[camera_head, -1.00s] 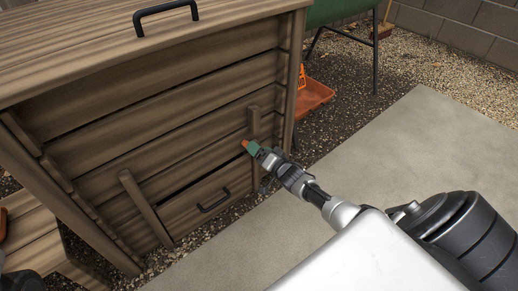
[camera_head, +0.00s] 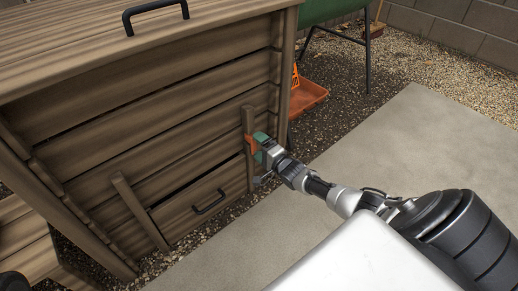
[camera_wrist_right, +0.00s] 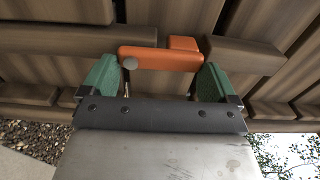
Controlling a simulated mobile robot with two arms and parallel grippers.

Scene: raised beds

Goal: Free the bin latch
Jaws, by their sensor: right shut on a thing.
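The bin latch is an orange piece (camera_head: 250,144) on the right upright of the wooden compost bin (camera_head: 150,110). In the right wrist view the orange latch (camera_wrist_right: 160,58) lies crosswise between the green fingertips, with a round grey pin head at its left end. My right gripper (camera_head: 261,147) is shut on the latch, and it also shows in the right wrist view (camera_wrist_right: 158,75). The bin's low drawer (camera_head: 182,218) has a black handle (camera_head: 209,203) and sits below and left of the gripper. My left gripper is not in view.
A black handle (camera_head: 155,14) stands on the bin lid. An orange tray (camera_head: 307,95) lies on gravel beside the bin, under a green container (camera_head: 325,10) on dark legs. A concrete slab (camera_head: 400,150) is clear at the right.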

